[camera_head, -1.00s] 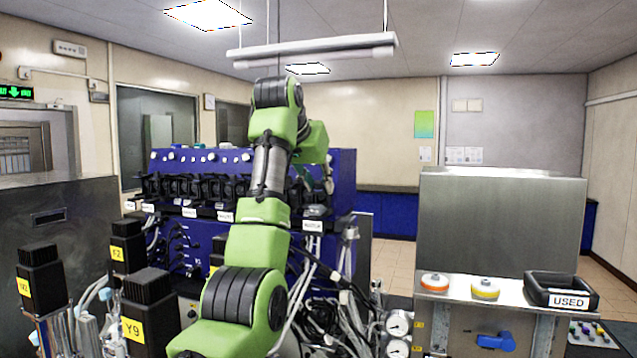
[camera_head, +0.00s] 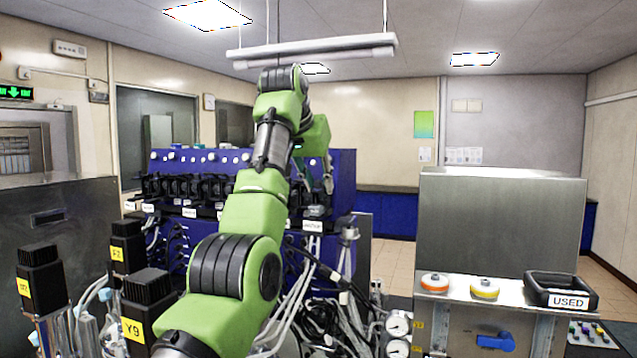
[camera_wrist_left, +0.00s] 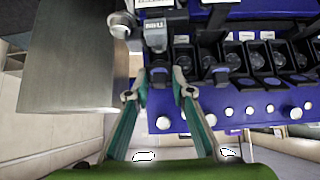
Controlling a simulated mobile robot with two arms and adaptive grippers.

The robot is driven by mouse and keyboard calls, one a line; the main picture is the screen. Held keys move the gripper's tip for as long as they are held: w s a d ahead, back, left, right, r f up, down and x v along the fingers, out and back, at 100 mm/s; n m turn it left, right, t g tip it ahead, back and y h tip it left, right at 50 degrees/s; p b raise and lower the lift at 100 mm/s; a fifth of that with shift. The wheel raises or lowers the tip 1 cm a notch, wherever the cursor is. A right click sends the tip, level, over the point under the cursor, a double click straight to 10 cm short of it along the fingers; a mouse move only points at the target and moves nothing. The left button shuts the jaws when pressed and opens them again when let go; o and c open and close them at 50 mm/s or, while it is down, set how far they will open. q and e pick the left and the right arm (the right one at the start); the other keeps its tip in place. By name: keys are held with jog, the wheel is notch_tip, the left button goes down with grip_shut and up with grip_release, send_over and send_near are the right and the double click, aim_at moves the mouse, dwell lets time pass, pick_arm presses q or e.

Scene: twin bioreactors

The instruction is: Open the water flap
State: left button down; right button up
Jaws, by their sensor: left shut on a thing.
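The water flap (camera_wrist_left: 158,73) is a small dark piece at the end of a row of similar black units on the blue bioreactor cabinet. In the left wrist view it lies between the fingertips of my left gripper (camera_wrist_left: 159,86), which are closed on it. The grey block and white label (camera_wrist_left: 153,24) lie beyond it in that view. In the head view, my left gripper (camera_head: 328,178) is small and partly hidden by my arm at the right end of the row. How far the flap is tilted is hard to tell. My right gripper is out of view.
The blue cabinet (camera_head: 340,170) stands behind many hoses. A steel bench (camera_head: 455,290) at right carries two round pieces, orange (camera_head: 435,278) and yellow (camera_head: 485,284), and a black USED tray (camera_head: 562,278). Black-topped units (camera_head: 150,290) crowd the lower left.

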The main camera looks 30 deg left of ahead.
pick_arm(q)
jog(key=c, duration=2.1)
grip_release()
jog(key=shift+f, duration=0.45)
jog(key=shift+r, duration=0.15)
jog(key=v, duration=1.1)
jog(key=shift+s+d+r, duration=0.1)
jog(key=shift+s+r, duration=0.1)
jog(key=shift+r, duration=0.15)
